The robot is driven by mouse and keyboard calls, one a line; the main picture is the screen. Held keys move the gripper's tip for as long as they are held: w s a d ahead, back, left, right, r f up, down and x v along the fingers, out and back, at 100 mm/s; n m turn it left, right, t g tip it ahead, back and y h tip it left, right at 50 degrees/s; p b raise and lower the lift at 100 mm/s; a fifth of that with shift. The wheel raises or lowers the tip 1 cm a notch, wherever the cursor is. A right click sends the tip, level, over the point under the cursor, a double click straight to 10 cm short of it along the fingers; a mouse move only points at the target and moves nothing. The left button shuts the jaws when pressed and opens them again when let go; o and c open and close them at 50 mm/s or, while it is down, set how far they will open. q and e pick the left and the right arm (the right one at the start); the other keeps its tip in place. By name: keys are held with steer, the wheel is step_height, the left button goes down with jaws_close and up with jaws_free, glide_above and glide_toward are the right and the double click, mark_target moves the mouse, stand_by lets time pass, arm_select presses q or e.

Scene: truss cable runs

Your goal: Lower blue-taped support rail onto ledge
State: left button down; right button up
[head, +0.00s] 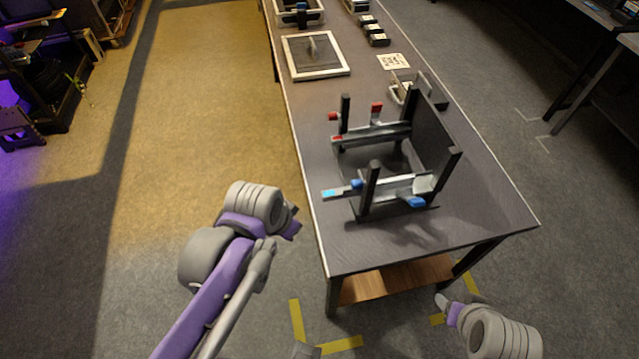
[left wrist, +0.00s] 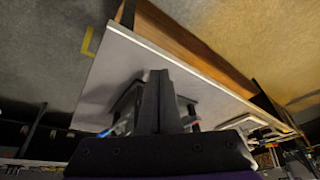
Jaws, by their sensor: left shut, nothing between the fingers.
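The blue-taped support rail (head: 390,187) lies across the near side of a dark frame (head: 369,198) on the table. Its light-blue taped end (head: 332,193) sticks out to the left past the near post. I cannot tell whether the rail touches a ledge. Blue blocks (head: 414,202) sit beside it. My left gripper (head: 293,224) is left of the table edge, apart from the rail. Its shut, empty fingers (left wrist: 158,102) hide part of the frame in the left wrist view. My right gripper (head: 442,300) is low beyond the table's near right side; its fingers are unclear.
The table (head: 470,210) has bare top around the frame. A second rail with red blocks (head: 376,108) crosses the frame's far side. A framed panel (head: 316,57), a white card (head: 393,61) and small dark boxes lie farther back. A wooden shelf (head: 395,281) is below.

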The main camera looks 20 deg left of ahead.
mark_target(326, 194)
arm_select(q)
steer(key=w+a+r+m+g+h, duration=0.1)
steer(key=w+a+m, duration=0.2)
steer(key=w+m, duration=0.15)
steer(key=w+a+m+g+h, duration=0.1)
steer(key=w+a+m, duration=0.2)
steer(key=w, duration=0.2)
steer(key=w+d+f, duration=0.4)
steer(key=d+f, duration=0.1)
steer(key=f, duration=0.4)
steer(key=shift+w+d+f+m, duration=0.2)
steer(key=shift+d+f+m, duration=0.05)
steer(key=shift+d+m, duration=0.1)
steer(key=w+d, duration=0.1)
steer(key=d, duration=0.1)
steer(key=shift+w+d, duration=0.4)
steer(key=shift+a, duration=0.1)
